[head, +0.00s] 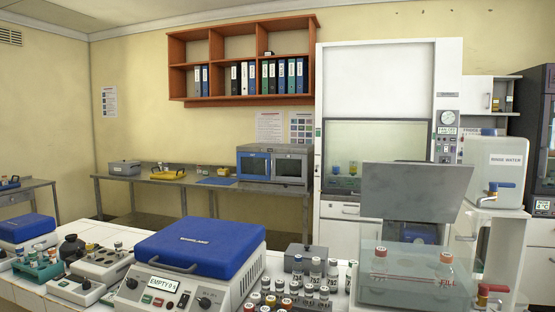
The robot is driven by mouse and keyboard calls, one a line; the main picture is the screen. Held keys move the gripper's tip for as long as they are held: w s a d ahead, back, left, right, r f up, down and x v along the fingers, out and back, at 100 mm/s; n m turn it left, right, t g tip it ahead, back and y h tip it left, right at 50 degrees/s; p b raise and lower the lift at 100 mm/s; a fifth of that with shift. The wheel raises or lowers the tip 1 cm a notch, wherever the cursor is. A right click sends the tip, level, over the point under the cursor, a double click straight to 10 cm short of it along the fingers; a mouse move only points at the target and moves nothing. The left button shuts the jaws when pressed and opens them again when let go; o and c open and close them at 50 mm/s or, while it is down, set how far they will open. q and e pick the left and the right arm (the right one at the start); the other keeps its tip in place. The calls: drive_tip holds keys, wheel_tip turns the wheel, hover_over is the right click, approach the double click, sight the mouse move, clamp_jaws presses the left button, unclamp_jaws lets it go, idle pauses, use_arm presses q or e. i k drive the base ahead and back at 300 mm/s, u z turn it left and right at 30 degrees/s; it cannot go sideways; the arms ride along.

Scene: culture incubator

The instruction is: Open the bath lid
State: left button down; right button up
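No thing in view is plainly labelled as the bath. At the front right of the white bench stands a clear tank-like box (415,283) with red marks reading FILL and a thin rod across it. A flat grey panel (415,190) stands raised and tilted behind it; I cannot tell whether the two are joined. A smaller box with a shut blue lid (25,228) stands at the far left. Neither gripper is in view.
Several capped vials (268,300) stand in front of a grey box (306,257) between the blue-lidded device and the clear box. A RINSE WATER container (495,170) with a tap stands at right. A back bench holds an incubator (272,165).

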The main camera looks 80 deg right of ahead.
sight(406, 190)
drive_tip(key=z, duration=0.1)
drive_tip(key=k, duration=1.3)
drive_tip(key=z, duration=0.75)
